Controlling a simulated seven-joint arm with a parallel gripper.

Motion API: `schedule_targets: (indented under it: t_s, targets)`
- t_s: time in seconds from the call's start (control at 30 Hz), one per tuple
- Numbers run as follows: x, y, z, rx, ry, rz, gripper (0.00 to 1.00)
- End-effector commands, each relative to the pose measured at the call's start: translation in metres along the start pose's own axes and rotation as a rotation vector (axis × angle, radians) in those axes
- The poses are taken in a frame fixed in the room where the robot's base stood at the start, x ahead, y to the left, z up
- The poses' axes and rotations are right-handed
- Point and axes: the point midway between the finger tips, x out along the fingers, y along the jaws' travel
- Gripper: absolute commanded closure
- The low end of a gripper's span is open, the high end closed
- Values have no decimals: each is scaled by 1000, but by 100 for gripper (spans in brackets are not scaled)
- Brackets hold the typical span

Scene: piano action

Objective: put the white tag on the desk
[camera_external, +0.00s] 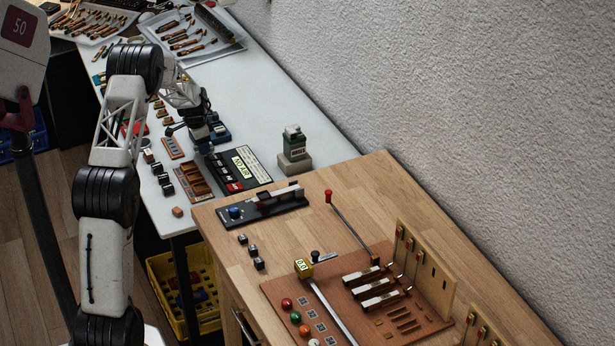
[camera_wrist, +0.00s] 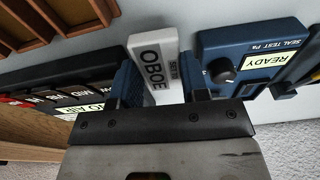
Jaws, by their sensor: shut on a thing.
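The white tag (camera_wrist: 154,55), lettered "OBOE", is between the two blue fingers of my gripper (camera_wrist: 161,76) in the wrist view. My gripper is shut on it. In the external view my gripper (camera_external: 203,138) is low over the white desk (camera_external: 262,108), between the black panel and the blue device. I cannot make out the tag there, and I cannot tell whether it touches the desk.
A blue device marked "READY" (camera_wrist: 252,55) stands close right of the tag in the wrist view. A black panel (camera_external: 240,168) and wooden tray (camera_external: 193,180) lie near my gripper. A green-grey device (camera_external: 294,150) stands to the right. Bare desk lies beyond.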

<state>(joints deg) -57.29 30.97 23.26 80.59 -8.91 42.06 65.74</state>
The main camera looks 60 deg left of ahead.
Motion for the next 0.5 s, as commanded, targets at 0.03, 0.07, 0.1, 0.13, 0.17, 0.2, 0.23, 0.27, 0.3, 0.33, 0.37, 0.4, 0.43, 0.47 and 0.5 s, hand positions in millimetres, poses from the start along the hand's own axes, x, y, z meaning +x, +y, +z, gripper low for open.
schedule_targets:
  t_s: [0.03,0.07,0.1,0.13,0.17,0.2,0.23,0.27,0.3,0.33,0.37,0.4,0.43,0.47,0.5]
  targets:
    - [6,0,1,0,0,1,85]
    - [9,0,1,0,0,0,85]
    - [13,0,2,0,0,0,85]
    - [15,0,2,0,0,-1,85]
    - [17,0,2,0,0,-1,85]
    - [19,0,2,0,0,-1,85]
    - [19,0,2,0,0,-1,85]
    - [20,0,2,0,0,-1,85]
    - [20,0,2,0,1,-1,85]
    - [20,0,2,0,1,-1,85]
    - [20,0,2,0,1,-1,85]
    - [20,0,2,0,1,-1,85]
    - [20,0,2,0,0,-1,85]
    - [20,0,2,0,0,-1,85]
    - [20,0,2,0,0,-1,85]
